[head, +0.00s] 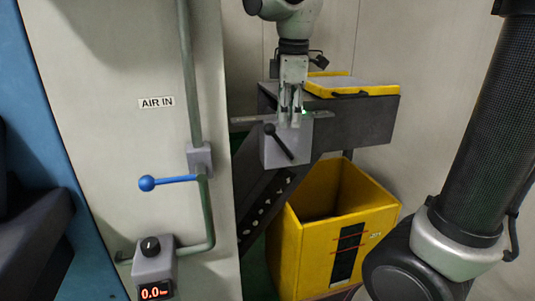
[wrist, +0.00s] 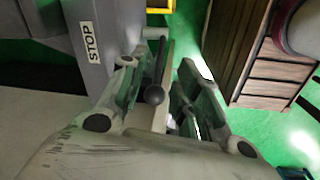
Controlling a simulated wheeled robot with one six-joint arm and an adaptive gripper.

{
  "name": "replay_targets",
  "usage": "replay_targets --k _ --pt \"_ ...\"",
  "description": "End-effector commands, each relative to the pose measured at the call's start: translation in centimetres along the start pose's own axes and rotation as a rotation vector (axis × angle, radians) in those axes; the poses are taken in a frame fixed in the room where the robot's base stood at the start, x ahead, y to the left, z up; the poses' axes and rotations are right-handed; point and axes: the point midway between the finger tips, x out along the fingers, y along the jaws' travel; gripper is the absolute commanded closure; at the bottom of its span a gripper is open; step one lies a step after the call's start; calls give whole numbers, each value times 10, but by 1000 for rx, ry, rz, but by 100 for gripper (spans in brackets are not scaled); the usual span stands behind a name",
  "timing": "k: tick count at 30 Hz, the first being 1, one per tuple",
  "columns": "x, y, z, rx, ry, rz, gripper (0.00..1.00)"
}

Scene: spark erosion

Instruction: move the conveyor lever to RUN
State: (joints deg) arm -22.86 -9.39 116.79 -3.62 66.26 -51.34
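The conveyor lever (head: 281,143) is a black rod with a round end at its upper left, slanting down to the right across the front of a grey box (head: 303,150). In the wrist view the lever's black ball knob (wrist: 154,95) and rod show between my finger pads. A STOP label (wrist: 91,42) is on the grey box there; I see no RUN label. My gripper (head: 290,118) points down at the top of the box in the head view. In the wrist view my gripper (wrist: 163,85) is open, with gaps beside the knob; contact cannot be told.
A yellow bin (head: 290,245) stands below the conveyor (head: 355,122). Green floor shows in the wrist view.

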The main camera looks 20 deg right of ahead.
Motion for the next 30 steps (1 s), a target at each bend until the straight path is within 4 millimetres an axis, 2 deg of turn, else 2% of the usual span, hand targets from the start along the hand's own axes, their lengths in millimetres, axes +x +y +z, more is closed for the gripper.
replay_targets --k 1,4,15,18,28,29,30 --pt "2 4 -10 -49 -7 -8 68" --pt "7 6 -17 -95 -12 -14 68" --pt "64 5 -15 -94 -13 -15 68" --pt "75 5 -15 -94 -12 -15 68" --pt "80 5 -15 -93 -11 -12 68" --pt "80 5 -15 -93 -11 -12 70" --pt "80 5 -15 -93 -11 -12 77"
